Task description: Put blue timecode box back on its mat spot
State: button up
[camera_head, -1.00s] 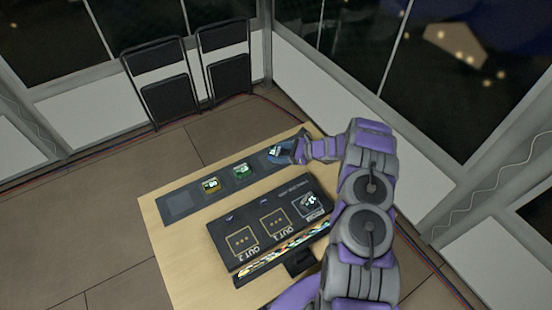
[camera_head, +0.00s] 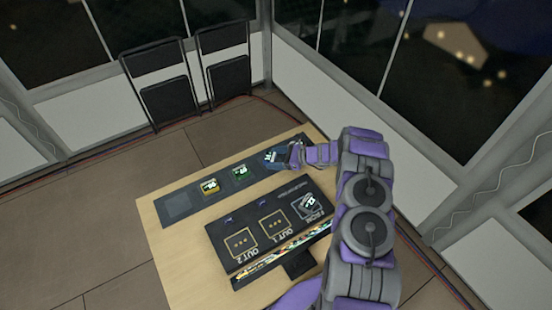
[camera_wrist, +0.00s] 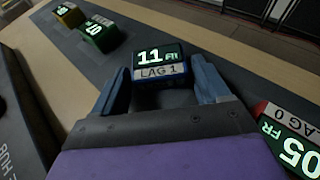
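The blue timecode box (camera_head: 272,157) is at the right part of the long dark mat (camera_head: 222,191), to the right of the green box. In the wrist view the box (camera_wrist: 159,62), with a lit top reading 11 and a LAG 1 label, sits between the two fingers of my gripper (camera_wrist: 160,88). Whether the box's underside touches the mat cannot be told. An empty square spot (camera_head: 178,206) shows at the mat's left end.
A green box (camera_head: 240,172) and a yellow box (camera_head: 210,187) stand on the mat. A red LAG 0 box (camera_wrist: 290,138) is close by on the right in the wrist view. A black panel (camera_head: 262,222) lies in front of the mat. Two folding chairs (camera_head: 165,95) stand behind the table.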

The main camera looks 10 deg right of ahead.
jog(key=shift+o, duration=1.1)
jog(key=shift+r, duration=0.1)
